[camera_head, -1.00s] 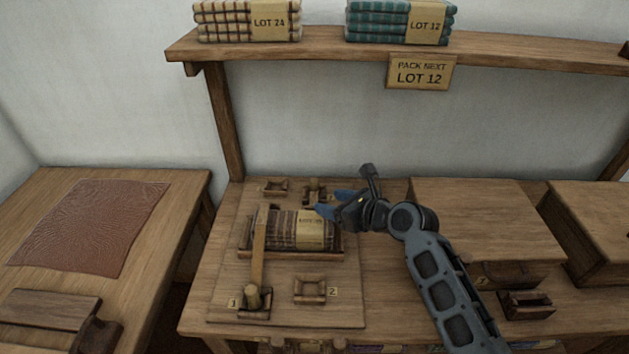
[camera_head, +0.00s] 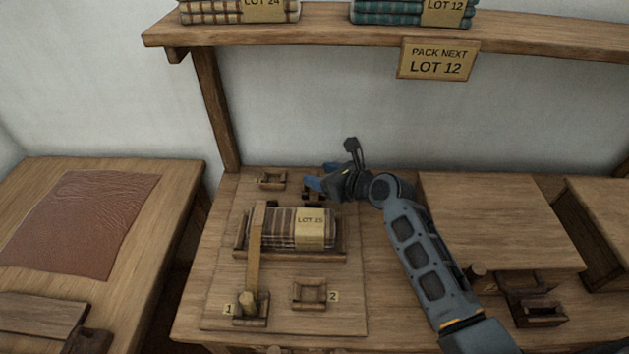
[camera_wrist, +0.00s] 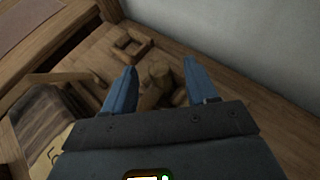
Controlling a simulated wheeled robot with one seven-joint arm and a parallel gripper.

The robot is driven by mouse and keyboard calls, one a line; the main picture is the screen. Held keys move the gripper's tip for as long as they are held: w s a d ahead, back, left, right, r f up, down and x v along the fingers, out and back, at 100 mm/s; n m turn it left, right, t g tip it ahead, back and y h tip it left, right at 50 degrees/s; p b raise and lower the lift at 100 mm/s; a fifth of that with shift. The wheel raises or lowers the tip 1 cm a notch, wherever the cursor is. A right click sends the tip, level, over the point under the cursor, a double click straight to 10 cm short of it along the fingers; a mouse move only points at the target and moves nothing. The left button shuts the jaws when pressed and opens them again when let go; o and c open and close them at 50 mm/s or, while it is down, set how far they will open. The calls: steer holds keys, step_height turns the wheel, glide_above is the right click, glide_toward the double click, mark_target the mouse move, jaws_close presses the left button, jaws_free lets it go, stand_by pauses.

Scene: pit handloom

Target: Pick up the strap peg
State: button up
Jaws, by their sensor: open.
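My gripper (camera_head: 318,176) is open and empty, with blue fingers, over the back of the wooden board. In the wrist view its fingertips (camera_wrist: 159,66) stand apart on either side of a wooden peg (camera_wrist: 158,72) in a holder, which appears lower than the fingers. In the head view my gripper partly covers that holder (camera_head: 311,196). Another peg (camera_head: 248,303) stands upright in the front-left holder by label 1, at the near end of a tan strap (camera_head: 254,262). The strap crosses a folded striped cloth bundle (camera_head: 283,226) labelled LOT 25.
An empty square holder (camera_head: 310,293) is by label 2, and another (camera_head: 273,179) is at the back left. A wooden box (camera_head: 500,220) stands to the right. A shelf (camera_head: 330,33) with cloth stacks overhangs the back. A brown cloth (camera_head: 85,222) lies on the left table.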

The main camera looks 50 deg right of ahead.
mark_target(316, 174)
steer(key=shift+x, duration=1.55)
steer(key=shift+f, duration=0.1)
steer(key=c, duration=1)
